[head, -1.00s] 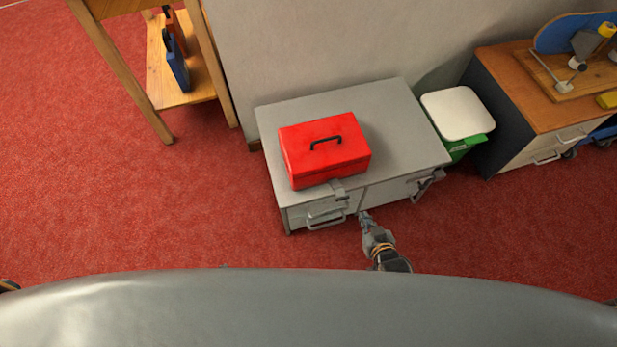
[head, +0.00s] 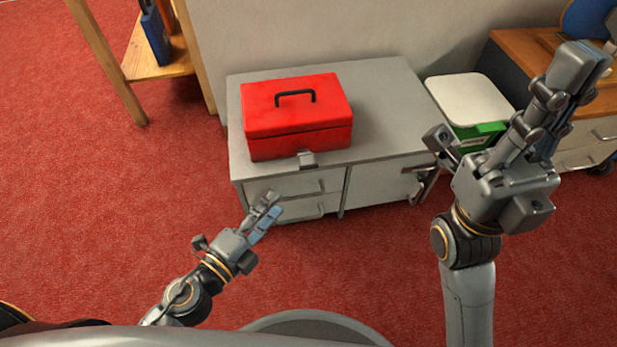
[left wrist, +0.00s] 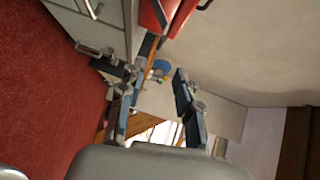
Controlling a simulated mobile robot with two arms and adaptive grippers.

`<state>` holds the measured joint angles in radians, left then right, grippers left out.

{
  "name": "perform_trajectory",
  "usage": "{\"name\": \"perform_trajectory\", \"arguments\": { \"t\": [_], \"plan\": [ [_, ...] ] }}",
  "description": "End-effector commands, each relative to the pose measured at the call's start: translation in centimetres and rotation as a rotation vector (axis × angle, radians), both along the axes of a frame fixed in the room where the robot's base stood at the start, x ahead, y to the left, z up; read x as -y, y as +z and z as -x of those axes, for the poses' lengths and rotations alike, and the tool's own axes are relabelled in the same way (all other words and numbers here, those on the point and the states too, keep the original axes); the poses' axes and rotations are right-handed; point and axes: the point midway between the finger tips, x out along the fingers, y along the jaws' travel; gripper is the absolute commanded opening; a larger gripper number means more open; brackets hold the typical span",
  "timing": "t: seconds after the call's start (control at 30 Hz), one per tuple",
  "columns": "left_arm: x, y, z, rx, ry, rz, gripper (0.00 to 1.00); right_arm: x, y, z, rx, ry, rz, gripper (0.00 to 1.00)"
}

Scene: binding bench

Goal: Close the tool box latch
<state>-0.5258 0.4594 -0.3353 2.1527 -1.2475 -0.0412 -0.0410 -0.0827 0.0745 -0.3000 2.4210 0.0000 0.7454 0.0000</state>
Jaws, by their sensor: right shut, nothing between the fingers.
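The red tool box (head: 297,108), with a black handle on its lid, stands on the grey cabinet. Its lid looks down. The grey latch (head: 307,159) sticks out at the lower front of the box; whether it is fastened is too small to tell. My left gripper (head: 267,211) is below and left of the latch in the head view, in front of the drawers, touching nothing visible. The left wrist view shows its fingers (left wrist: 156,82) apart and empty, with part of the red box at the top. My right gripper (head: 582,62) is raised at the right, shut and empty.
The grey cabinet (head: 385,105) has drawer handles and a door handle protruding at its front. A white-lidded green bin (head: 472,100) and a wooden-topped cabinet (head: 515,58) stand to the right. The cabinet top right of the box is clear. Red floor lies open in front.

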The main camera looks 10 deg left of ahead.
Motion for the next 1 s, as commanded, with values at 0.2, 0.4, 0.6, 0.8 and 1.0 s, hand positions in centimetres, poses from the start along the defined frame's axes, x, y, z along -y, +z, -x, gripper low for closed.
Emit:
{"name": "perform_trajectory", "arguments": {
  "t": [0.2,0.4,0.6,0.8,1.0],
  "plan": [
    [0.9,0.4,-1.7,0.01,-0.004,-0.003,0.34,0.1,0.1,0.3,-0.012,0.002,-0.005,0.0],
    [2.4,0.2,-4.7,0.009,-0.002,-0.003,0.34,0.2,-0.3,0.3,-0.041,0.003,-0.006,0.0],
    [4.0,-0.2,-7.9,0.009,-0.003,-0.002,0.34,0.3,-0.7,0.4,-0.061,0.004,-0.008,0.0],
    [5.4,-0.6,-10.6,0.007,-0.002,-0.002,0.34,0.3,-0.9,0.5,-0.063,0.004,-0.009,0.0],
    [6.2,-0.8,-12.0,0.005,-0.001,-0.001,0.34,0.3,-0.9,0.5,-0.062,0.004,-0.009,0.0]
  ]
}}
